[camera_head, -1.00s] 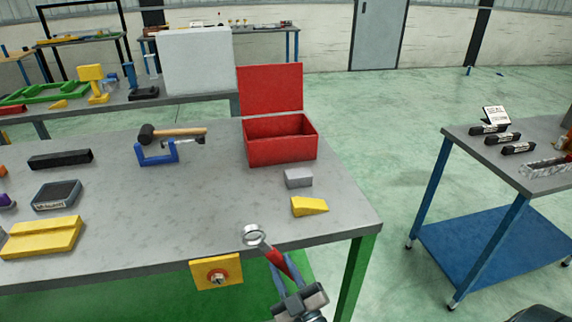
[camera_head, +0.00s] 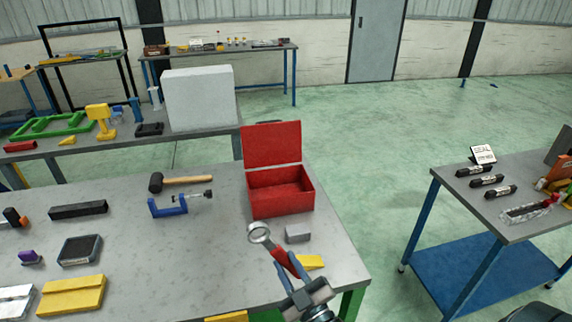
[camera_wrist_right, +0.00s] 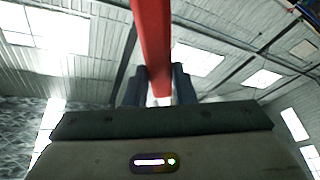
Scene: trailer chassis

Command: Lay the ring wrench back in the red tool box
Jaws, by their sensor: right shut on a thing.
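The ring wrench (camera_head: 282,257) has a silver ring end and a red handle. My right gripper (camera_head: 291,275) is shut on its handle and holds it above the table's front right part, ring end pointing away and to the left. The red handle also shows between the fingers in the right wrist view (camera_wrist_right: 152,45). The red tool box (camera_head: 282,202) stands on the table beyond the wrench, with its lid raised at the back. Its inside looks empty from here, though the near wall hides part of the floor. My left gripper is not in view.
A grey block (camera_head: 298,233) and a yellow wedge (camera_head: 310,262) lie between my right gripper and the box. A blue clamp (camera_head: 168,207) and a mallet (camera_head: 182,181) lie left of the box. A second table (camera_head: 510,215) stands at the right.

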